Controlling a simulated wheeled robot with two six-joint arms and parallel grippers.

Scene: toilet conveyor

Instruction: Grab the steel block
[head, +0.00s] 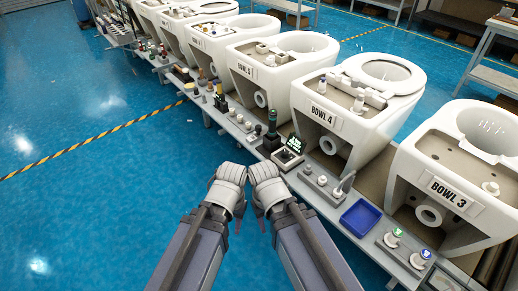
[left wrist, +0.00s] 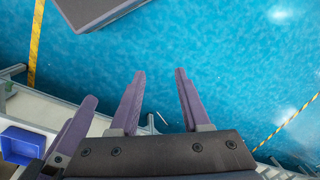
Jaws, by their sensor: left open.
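I cannot make out a steel block for certain in either view. A grey block-like fixture with white knobs (head: 321,182) sits on the conveyor's front ledge below BOWL 4; I cannot tell if it is steel. My left gripper (left wrist: 160,72) is open and empty, its two purple fingers over blue floor in the left wrist view. In the head view both wrists are side by side in front of the ledge, and the fingers are mostly hidden. My right gripper (head: 263,228) shows only a bit of purple finger.
White toilet bowls stand in a row, including BOWL 4 (head: 352,105) and BOWL 3 (head: 460,175). The blue floor (head: 90,215) at left is clear.

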